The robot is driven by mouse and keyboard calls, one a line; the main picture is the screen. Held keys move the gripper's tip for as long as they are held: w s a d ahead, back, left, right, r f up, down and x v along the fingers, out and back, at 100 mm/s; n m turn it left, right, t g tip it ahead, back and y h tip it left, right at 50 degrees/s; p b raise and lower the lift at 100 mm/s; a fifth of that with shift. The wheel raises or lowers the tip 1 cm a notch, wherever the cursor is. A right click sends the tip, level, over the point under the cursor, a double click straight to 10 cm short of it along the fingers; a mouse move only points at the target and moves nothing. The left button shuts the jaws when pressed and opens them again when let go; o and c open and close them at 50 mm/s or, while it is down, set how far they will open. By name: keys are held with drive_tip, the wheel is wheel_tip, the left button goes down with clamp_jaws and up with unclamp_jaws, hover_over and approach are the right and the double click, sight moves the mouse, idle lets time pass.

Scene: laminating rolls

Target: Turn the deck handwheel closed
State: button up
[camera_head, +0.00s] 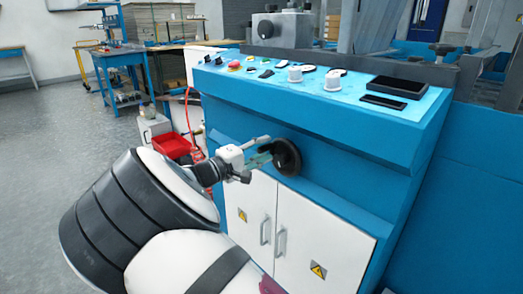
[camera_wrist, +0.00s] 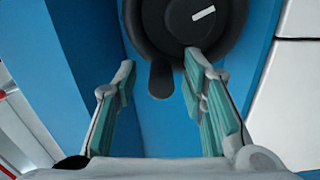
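The black deck handwheel (camera_head: 287,157) is mounted on the blue front of the machine, above the white cabinet doors. In the wrist view the handwheel (camera_wrist: 190,28) fills the top middle, with a white mark on its hub and a dark rounded handle (camera_wrist: 161,80) at its lower left. My gripper (camera_head: 262,153) is in front of the wheel, at its left side. In the wrist view my gripper (camera_wrist: 158,68) is open, its teal-padded fingers on either side of the handle. A gap shows left of the handle; the right fingertip overlaps the wheel's lower rim, and I cannot tell whether it touches.
The blue console top (camera_head: 420,125) overhangs above the wheel, with knobs, switches and a black tray (camera_head: 399,87). White cabinet doors with handles (camera_head: 272,238) lie below. A red bin (camera_head: 172,146) stands at the left. Grey floor (camera_head: 50,150) is open farther left.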

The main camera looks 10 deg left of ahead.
drive_tip(key=v, duration=1.2)
